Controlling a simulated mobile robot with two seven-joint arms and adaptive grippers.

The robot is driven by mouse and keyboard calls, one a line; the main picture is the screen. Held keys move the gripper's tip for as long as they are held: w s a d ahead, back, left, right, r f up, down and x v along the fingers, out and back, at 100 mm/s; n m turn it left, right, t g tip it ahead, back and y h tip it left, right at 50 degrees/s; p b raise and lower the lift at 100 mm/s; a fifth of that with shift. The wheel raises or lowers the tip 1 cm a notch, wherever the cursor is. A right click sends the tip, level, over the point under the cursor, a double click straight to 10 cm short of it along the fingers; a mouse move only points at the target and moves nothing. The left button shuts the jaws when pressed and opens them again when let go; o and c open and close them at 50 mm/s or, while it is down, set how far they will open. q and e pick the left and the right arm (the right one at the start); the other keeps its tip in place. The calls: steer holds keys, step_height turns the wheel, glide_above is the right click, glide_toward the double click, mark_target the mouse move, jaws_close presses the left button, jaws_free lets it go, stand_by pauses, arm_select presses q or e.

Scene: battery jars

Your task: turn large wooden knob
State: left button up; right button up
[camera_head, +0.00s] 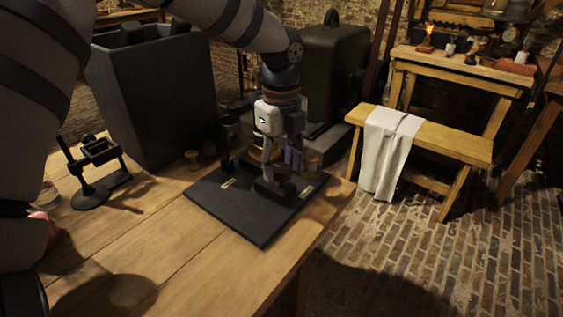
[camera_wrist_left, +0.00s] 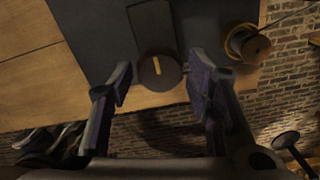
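A round dark-brown knob (camera_wrist_left: 160,72) with a yellow pointer line shows in the left wrist view, on a black board (camera_wrist_left: 95,30) near its edge. The board also lies on the wooden table in the head view (camera_head: 235,216). There the knob is largely hidden by my left gripper (camera_head: 272,165), which points down over the board. In the wrist view my left gripper (camera_wrist_left: 161,80) is open. Its purple-padded fingers stand apart, one on each side of the knob; I cannot tell whether either touches it. My right gripper is not in view.
A wooden spool with wire (camera_wrist_left: 254,47) stands close to the right finger in the wrist view. A black stand (camera_head: 92,190) and a tall dark box (camera_head: 155,100) stand on the table's left and back. The table front (camera_head: 150,250) is clear. A bench with a white cloth (camera_head: 388,150) stands beyond.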

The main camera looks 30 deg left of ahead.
arm_select(q)
steer(key=c, duration=0.6)
